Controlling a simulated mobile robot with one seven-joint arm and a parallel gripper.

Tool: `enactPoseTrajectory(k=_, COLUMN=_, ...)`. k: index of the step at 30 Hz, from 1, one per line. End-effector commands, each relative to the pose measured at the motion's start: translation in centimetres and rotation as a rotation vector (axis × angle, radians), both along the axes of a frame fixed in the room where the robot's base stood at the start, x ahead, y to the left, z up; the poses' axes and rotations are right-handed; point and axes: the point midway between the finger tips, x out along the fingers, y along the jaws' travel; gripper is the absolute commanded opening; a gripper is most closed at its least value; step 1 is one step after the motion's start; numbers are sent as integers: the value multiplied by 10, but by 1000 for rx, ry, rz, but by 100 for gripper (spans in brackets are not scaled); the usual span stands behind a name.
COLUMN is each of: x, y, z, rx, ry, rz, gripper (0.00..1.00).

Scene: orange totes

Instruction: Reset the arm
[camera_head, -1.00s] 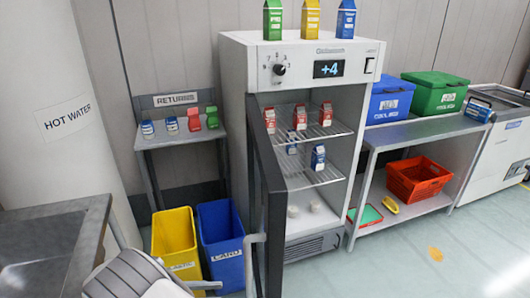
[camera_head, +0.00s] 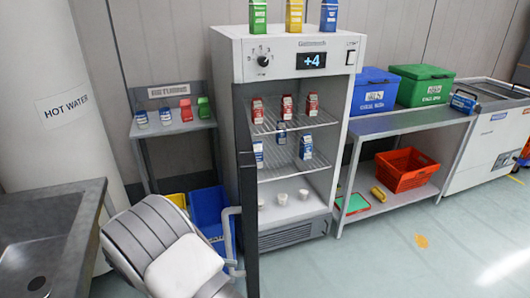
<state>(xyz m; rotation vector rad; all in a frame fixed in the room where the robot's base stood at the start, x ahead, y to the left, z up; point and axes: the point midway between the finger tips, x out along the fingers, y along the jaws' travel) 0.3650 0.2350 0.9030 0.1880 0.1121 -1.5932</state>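A large grey-and-white rounded body, which looks like part of my own arm (camera_head: 165,250), stands at the lower left in the head view. It is in front of the bins and to the left of the fridge door. My gripper cannot be made out in this view. The open fridge door (camera_head: 246,215) is seen nearly edge-on, with a pale bar handle (camera_head: 229,238) on its left side, close to the arm's right edge. I cannot tell whether the arm touches the handle.
The open fridge (camera_head: 325,225) holds red and blue cartons and small white cups. Cartons stand on top. A metal sink (camera_head: 45,235) is at left. A blue bin (camera_head: 211,212) and yellow bin (camera_head: 177,199) are partly hidden. A table with totes (camera_head: 415,122) stands right. The right floor is mostly clear.

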Motion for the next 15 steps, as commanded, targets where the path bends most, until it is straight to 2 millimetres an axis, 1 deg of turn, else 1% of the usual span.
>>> enactPoseTrajectory(k=1, x=4, y=-9, z=16, rx=49, ry=-15, rz=-34, gripper=34)
enactPoseTrajectory(k=7, x=12, y=-49, z=64, rx=256, ry=-96, rz=-168, gripper=34)
enactPoseTrajectory(k=12, x=10, y=-84, z=101, rx=429, ry=-186, rz=-285, gripper=34)
enactPoseTrajectory(k=15, x=7, y=-101, z=119, rx=519, ry=-244, rz=-347, gripper=34)
